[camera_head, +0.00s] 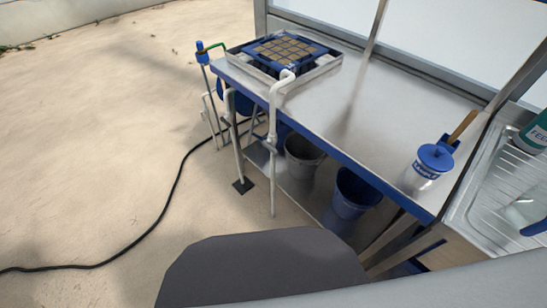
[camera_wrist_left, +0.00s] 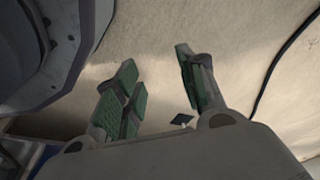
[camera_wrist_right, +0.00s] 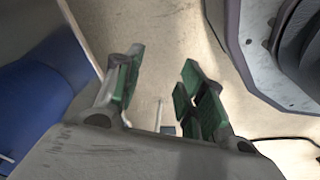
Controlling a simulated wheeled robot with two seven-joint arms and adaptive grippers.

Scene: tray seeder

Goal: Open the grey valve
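No part that I can surely call the grey valve stands out. A pale pipe (camera_head: 275,108) with a curved top runs down the table's front left corner, with a small joint partway down that is too small to make out. A blue-topped fitting (camera_head: 200,47) with a green hose stands on a thin post left of the table. My left gripper (camera_wrist_left: 157,62) is open and empty above the sandy floor. My right gripper (camera_wrist_right: 162,60) is also open and empty above the floor. Neither gripper shows in the head view, and both are apart from the pipe.
A metal table (camera_head: 350,110) holds a seed tray (camera_head: 327,67) at its far left and a blue-lidded jar (camera_head: 433,160) at right. A grey bucket (camera_head: 303,160) and blue bucket (camera_head: 352,197) stand underneath. A black hose (camera_head: 172,185) crosses the otherwise open floor at left.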

